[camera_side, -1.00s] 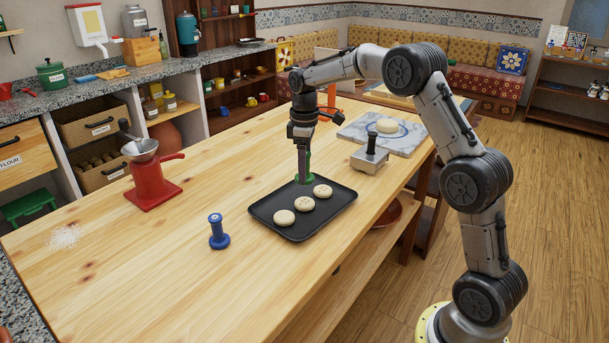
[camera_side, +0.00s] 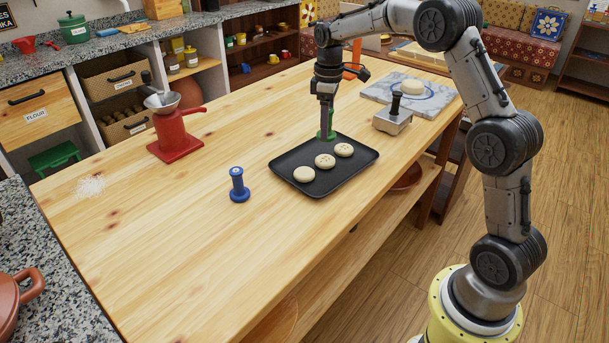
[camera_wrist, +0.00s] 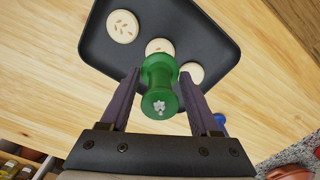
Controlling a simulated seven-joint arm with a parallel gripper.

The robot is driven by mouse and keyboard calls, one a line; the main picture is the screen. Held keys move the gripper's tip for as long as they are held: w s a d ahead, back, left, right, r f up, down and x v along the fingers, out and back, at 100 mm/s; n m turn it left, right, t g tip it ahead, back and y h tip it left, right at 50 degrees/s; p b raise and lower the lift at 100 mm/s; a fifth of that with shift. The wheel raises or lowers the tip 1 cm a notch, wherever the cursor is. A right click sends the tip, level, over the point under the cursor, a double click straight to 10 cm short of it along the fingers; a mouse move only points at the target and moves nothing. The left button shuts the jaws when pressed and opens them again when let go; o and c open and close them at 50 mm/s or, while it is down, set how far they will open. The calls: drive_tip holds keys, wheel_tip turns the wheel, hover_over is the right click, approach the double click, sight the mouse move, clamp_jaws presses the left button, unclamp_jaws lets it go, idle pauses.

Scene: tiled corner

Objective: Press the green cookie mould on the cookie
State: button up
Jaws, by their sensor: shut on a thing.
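My gripper (camera_side: 327,98) is shut on the green cookie mould (camera_side: 326,133) and holds it upright at the far edge of the dark tray (camera_side: 345,178). In the wrist view the green mould (camera_wrist: 160,78) sits between the two fingers. Three round pale cookies lie in a row on the tray: a left cookie (camera_side: 304,174), a middle cookie (camera_side: 325,160) and a right cookie (camera_side: 344,149). The wrist view shows marks on one end cookie (camera_wrist: 122,26); the mould partly hides the middle cookie (camera_wrist: 159,46). The mould is beside the cookies, apart from them in the side view.
A blue mould (camera_side: 238,186) stands left of the tray. A metal press with a dark handle (camera_side: 393,118) and a marble board with dough (camera_side: 378,88) are behind right. A red grinder (camera_side: 174,135) stands at the left.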

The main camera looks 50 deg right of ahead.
drive_tip(key=c, duration=0.4)
drive_tip(key=a, duration=0.8)
drive_tip(key=shift+c, duration=0.2)
hover_over(304, 172)
drive_tip(key=shift+f, duration=2.95)
drive_tip(key=shift+f, duration=0.6)
wheel_tip(304, 172, up, 7)
drive_tip(key=shift+r, duration=0.1)
